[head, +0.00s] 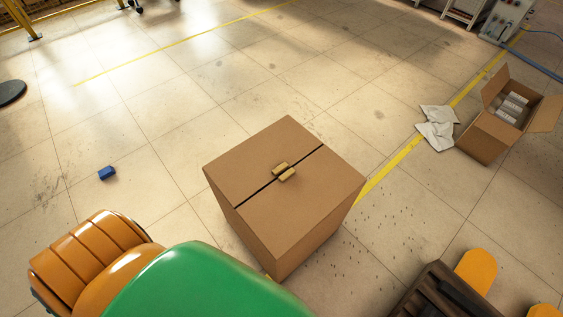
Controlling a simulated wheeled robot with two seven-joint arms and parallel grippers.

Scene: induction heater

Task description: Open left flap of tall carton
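The tall brown carton (300,225) stands upright on the floor in the middle of the head view. Its two top flaps lie flat and shut, with a dark seam between them. The left flap (255,155) is on the upper left side of the seam, and the other flap (310,190) is on the lower right. Neither gripper's fingers show in this view.
An open carton (485,138) with pale packages stands at right, beside crumpled white paper (437,128). A small blue block (107,173) lies at left. A dark slatted object (437,292) is at bottom right. The floor behind the tall carton is clear.

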